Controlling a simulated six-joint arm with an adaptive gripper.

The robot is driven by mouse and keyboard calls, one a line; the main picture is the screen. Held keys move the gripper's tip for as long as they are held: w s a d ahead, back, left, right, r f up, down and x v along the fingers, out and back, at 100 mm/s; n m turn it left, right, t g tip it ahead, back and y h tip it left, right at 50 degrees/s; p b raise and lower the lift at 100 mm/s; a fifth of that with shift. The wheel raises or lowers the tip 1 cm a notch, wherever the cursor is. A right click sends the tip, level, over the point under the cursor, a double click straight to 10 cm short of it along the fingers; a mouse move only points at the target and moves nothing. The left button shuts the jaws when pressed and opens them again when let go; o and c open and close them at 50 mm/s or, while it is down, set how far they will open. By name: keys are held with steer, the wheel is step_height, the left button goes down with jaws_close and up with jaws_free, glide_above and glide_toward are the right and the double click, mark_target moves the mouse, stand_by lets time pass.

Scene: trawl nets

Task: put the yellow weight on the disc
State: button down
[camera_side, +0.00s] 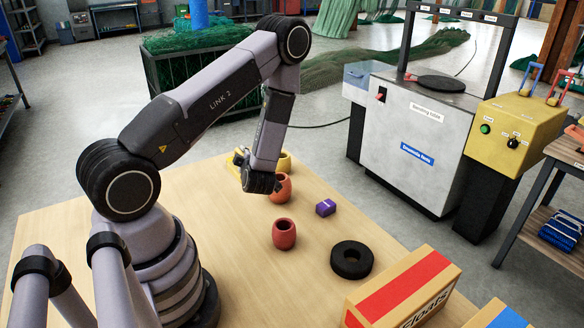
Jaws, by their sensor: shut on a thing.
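My gripper (240,167) is at the far side of the table, mostly hidden behind my wrist and forearm.
A red pot (284,234), an orange-red pot (281,189), a yellow pot (284,161) and a purple block (326,207) stand between my gripper and the disc or close by. A red-striped carton (410,290) is at the front right. The table's front middle is clear.

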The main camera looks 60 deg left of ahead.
steer(key=w+d+m+t+h, duration=0.1)
steer(key=w+d+m+t, duration=0.2)
steer(key=d, duration=0.4)
steer(key=w+d+m+t+h, duration=0.1)
steer(key=w+d+m+t, duration=0.15)
steer(key=w+d, duration=0.35)
steer(key=m+t+h, duration=0.4)
steer(key=t+h, duration=0.1)
steer(key=h, duration=0.1)
glide_above(344, 248)
steer(key=shift+w+f, duration=0.1)
steer(key=shift+f, duration=3.3)
steer(key=shift+f, duration=0.15)
steer(key=c, duration=1.1)
jaws_free()
